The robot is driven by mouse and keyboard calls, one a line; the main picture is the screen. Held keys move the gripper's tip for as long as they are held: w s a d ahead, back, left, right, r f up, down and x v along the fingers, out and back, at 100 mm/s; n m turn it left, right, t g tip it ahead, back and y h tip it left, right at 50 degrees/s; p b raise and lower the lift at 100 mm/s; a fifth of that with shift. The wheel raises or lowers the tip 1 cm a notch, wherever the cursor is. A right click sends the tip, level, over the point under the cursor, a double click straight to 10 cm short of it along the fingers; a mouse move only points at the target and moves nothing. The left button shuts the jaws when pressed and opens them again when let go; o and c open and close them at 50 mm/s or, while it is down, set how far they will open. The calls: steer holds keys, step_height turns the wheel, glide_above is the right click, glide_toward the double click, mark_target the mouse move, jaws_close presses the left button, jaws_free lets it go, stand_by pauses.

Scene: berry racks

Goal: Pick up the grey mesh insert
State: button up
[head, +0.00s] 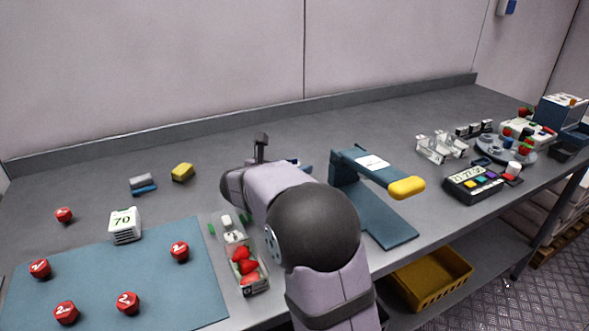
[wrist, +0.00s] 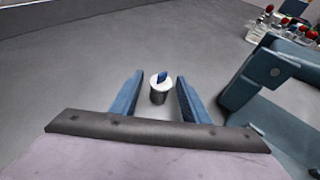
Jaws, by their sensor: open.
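A short grey cylinder (wrist: 158,97) with a pale top and a small blue tab stands upright on the grey table in the wrist view. It looks like the grey mesh insert, though the mesh itself is too small to make out. My gripper (wrist: 160,77) is open, with one blue finger on each side of the cylinder in the picture. There are visible gaps on both sides, and I cannot tell how far above the table the fingertips are. In the head view my own arm hides the cylinder and most of the gripper.
A blue press-like stand with a yellow handle (head: 407,187) is close on the right. A clear box of strawberries (head: 247,284) and a blue mat (head: 190,300) lie to the left. Clear racks (head: 436,150) stand farther right. The table behind my gripper is clear.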

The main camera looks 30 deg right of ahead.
steer(key=shift+c, duration=0.3)
jaws_close()
step_height(320, 180, up, 10)
steer(key=shift+p, duration=0.85)
